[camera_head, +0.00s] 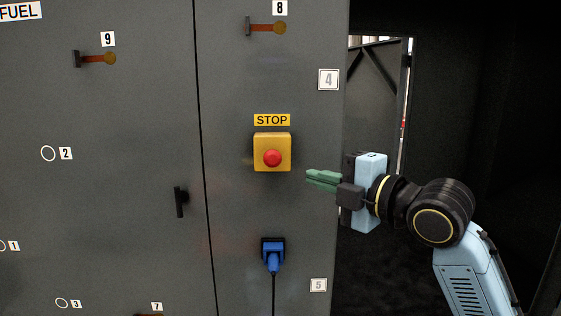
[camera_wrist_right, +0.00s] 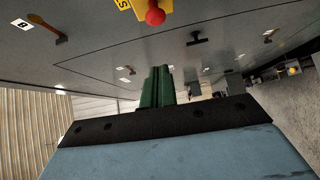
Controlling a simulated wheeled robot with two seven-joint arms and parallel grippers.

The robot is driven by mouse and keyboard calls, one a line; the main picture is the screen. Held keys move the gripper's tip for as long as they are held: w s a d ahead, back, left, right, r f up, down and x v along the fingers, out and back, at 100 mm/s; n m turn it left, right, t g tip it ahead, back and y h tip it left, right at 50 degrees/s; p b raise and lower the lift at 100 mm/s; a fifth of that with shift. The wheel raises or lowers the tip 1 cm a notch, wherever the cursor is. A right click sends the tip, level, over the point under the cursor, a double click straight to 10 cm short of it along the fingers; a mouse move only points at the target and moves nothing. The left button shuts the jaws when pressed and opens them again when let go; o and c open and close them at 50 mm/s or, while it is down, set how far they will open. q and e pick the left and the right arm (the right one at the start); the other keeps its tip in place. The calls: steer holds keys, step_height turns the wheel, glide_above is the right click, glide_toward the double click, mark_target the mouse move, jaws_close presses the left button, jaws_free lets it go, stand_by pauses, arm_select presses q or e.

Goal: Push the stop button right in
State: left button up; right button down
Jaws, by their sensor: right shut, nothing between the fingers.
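The stop button (camera_head: 272,158) is a red round knob on a yellow box (camera_head: 272,141), fixed to the grey cabinet door under a yellow STOP label (camera_head: 272,120). In the right wrist view the red button (camera_wrist_right: 155,16) shows at the top, standing out from its yellow box. My right gripper (camera_head: 309,178) has green fingers, shut and empty. Its fingertips are to the right of the box and slightly lower, apart from the button. In the right wrist view the closed green fingers (camera_wrist_right: 158,72) point toward the grey panel. My left gripper is not in view.
A blue plug (camera_head: 273,253) with a black cable sits below the button. A black door handle (camera_head: 181,201) is at lower left. Orange-red levers (camera_head: 266,28) are higher up. A dark open space lies right of the door, behind my right arm.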

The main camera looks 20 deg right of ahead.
steer(key=p, duration=0.3)
glide_toward(268, 159)
steer(key=a, duration=0.4)
steer(key=w, duration=0.2)
steer(key=w+d+p, duration=0.1)
steer(key=w, duration=0.2)
steer(key=shift+d+f, duration=0.1)
steer(key=shift+f, duration=0.05)
steer(key=shift+w, duration=0.1)
